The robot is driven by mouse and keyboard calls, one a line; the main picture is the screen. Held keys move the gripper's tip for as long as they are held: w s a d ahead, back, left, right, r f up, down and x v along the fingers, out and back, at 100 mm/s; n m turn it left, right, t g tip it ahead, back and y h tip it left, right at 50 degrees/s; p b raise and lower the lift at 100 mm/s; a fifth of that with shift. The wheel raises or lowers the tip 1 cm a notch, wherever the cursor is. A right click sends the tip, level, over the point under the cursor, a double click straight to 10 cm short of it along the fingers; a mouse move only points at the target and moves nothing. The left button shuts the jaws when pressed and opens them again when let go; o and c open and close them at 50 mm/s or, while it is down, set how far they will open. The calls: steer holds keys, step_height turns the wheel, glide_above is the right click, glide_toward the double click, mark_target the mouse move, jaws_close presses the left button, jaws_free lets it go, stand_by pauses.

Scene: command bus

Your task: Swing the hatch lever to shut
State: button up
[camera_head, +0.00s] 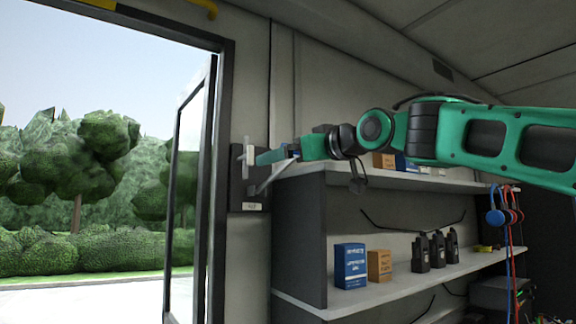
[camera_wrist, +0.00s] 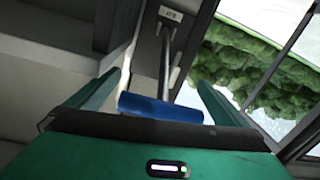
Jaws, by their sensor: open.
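The hatch lever is a silver rod (camera_wrist: 165,62) with a blue grip (camera_wrist: 160,108), on a dark wall plate (camera_head: 236,188) beside the door frame. My gripper (camera_head: 275,158) is at the plate in the head view, reaching in from the right. In the wrist view my gripper (camera_wrist: 158,98) is open, with one finger on each side of the blue grip. Gaps show between the grip and both fingers. The rod runs from the grip towards a small white label (camera_wrist: 170,14); its text is too small to read. In the head view my gripper partly hides the lever.
The open doorway with its dark frame (camera_head: 218,160) lies left of the plate. A shelf unit (camera_head: 300,230) stands close below and right of my gripper. It holds a blue box (camera_head: 350,266), an orange box (camera_head: 380,265) and black radios (camera_head: 436,250).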

steer(key=shift+w+a, duration=0.4)
steer(key=shift+w, duration=0.15)
steer(key=shift+c, duration=0.6)
